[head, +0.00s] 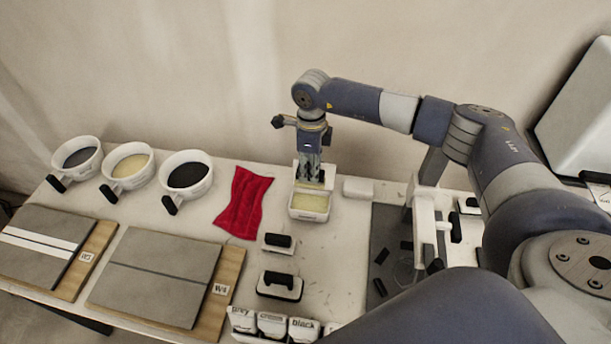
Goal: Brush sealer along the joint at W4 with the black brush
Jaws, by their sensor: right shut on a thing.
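The W4 board (231,277) lies at the front left, a wooden base with two grey tiles (155,277). A thin dark joint (160,270) runs across between the tiles. My right gripper (308,180) points down at the back middle, over a small white tray (309,214) of pale yellow liquid. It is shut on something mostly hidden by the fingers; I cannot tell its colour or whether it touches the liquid. A holder slot labelled black (303,328) shows at the bottom edge. My left gripper is not in view.
Three white bowls with dark grey (80,157), cream (131,166) and black (188,175) contents stand at the back left. A red cloth (240,204) lies in the middle. Two white blocks with black handles (279,285) lie near it. Another tiled board (35,250) is far left.

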